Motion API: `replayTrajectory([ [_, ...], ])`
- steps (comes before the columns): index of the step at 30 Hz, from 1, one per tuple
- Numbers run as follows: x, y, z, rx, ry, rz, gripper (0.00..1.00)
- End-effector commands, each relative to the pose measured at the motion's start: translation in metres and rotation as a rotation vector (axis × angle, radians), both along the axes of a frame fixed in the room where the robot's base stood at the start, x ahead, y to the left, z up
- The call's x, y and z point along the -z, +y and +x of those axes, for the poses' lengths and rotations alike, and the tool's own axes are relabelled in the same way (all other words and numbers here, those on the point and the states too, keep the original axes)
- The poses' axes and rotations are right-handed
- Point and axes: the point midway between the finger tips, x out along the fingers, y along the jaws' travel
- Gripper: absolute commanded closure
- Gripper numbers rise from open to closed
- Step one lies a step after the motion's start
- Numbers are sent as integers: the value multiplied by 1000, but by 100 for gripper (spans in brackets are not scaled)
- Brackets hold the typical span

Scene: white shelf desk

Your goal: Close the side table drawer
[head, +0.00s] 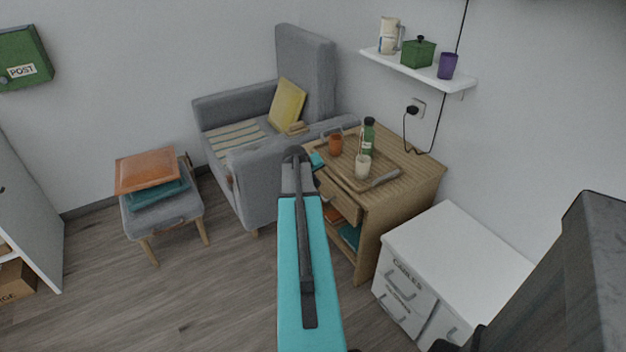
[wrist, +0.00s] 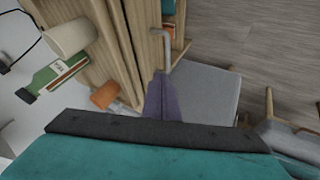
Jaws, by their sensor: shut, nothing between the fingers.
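The wooden side table (head: 425,170) stands right of the armchair in the head view. Its drawer (head: 339,198) is in the upper front, facing lower left, partly hidden behind my arm. In the wrist view the drawer front (wrist: 146,45) shows as a wooden panel standing a little out from the tabletop edge. A grey bar handle (wrist: 166,45) is on it. My gripper (wrist: 159,78) is shut and empty, its fingertips close to the handle and drawer front. I cannot tell whether they touch. In the head view my arm hides the fingertips.
A tray (head: 383,180) with a cream cup (head: 363,167) is on the tabletop, near a green bottle (head: 368,135) and an orange cup (head: 336,145). The grey armchair (head: 255,185) stands close on the left. A white cabinet (head: 460,250) is at right. Floor in front is clear.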

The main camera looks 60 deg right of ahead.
Motion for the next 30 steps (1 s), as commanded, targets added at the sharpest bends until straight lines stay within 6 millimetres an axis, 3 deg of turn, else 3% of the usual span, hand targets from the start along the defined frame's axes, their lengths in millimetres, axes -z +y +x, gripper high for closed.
replayTrajectory([
  [6, 0, 0, 0, 0, 0, 0, 98],
  [11, 4, 5, 3, -5, 1, 7, 71],
  [16, 26, 34, 19, -31, 11, 45, 71],
  [23, 86, 120, 54, -98, 49, 156, 71],
  [30, 154, 235, 76, -178, 117, 290, 71],
])
